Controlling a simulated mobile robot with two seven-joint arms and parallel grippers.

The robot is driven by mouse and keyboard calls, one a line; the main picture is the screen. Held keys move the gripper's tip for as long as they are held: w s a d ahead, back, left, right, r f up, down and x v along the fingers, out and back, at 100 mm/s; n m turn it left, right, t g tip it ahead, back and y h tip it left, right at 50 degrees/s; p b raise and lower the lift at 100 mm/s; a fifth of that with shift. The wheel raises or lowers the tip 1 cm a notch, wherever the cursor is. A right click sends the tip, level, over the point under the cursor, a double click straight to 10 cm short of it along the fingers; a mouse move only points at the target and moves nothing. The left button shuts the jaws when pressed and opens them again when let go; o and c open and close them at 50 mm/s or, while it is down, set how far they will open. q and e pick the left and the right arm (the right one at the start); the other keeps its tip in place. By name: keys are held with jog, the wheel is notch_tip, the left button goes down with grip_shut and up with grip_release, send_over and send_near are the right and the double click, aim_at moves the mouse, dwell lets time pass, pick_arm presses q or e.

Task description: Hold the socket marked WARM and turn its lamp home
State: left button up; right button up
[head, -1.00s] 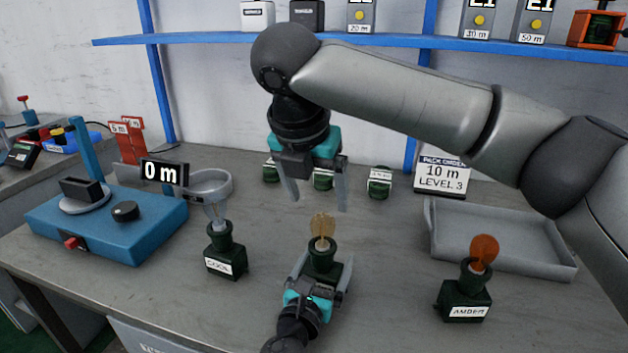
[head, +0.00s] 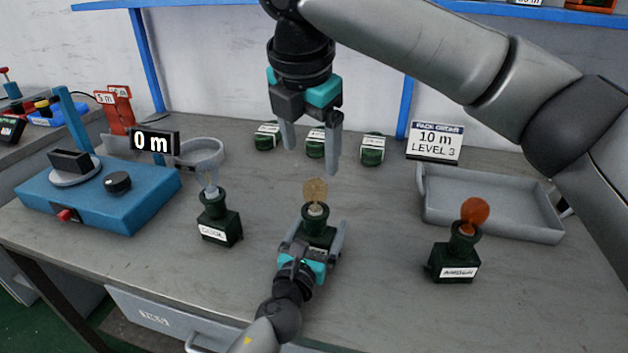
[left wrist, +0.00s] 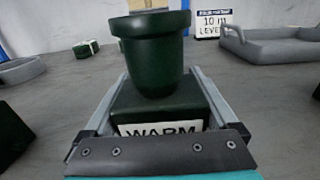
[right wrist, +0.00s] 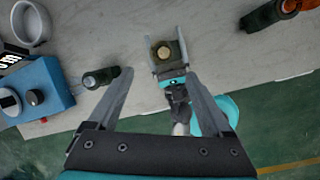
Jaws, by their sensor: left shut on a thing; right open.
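The dark green socket (head: 318,233) with a pale amber lamp (head: 315,190) standing up in its top is in the middle of the bench. Its WARM label (left wrist: 160,129) shows in the left wrist view. My left gripper (head: 317,240) is shut on this socket's base, one finger on each side. My right gripper (head: 310,150) is open and empty, pointing down, above and a little behind the lamp in the head view. In the right wrist view the lamp (right wrist: 164,54) shows beyond the open fingers, apart from them.
A socket with a clear lamp (head: 218,222) stands to the left, and the AMBER socket (head: 455,258) with an orange lamp to the right. A blue device (head: 105,200) reads 0 m. A grey tray (head: 490,225), an order sign (head: 435,142) and small green pieces (head: 372,150) lie behind.

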aim_at(319, 182)
jog(key=d+m+y, duration=0.4)
jog(key=m, duration=1.4)
jog(key=shift+g, duration=0.4)
jog(key=x, duration=0.7)
jog(key=w+x, duration=0.1)
jog(key=x, duration=0.3)
jog(key=shift+f, duration=0.1)
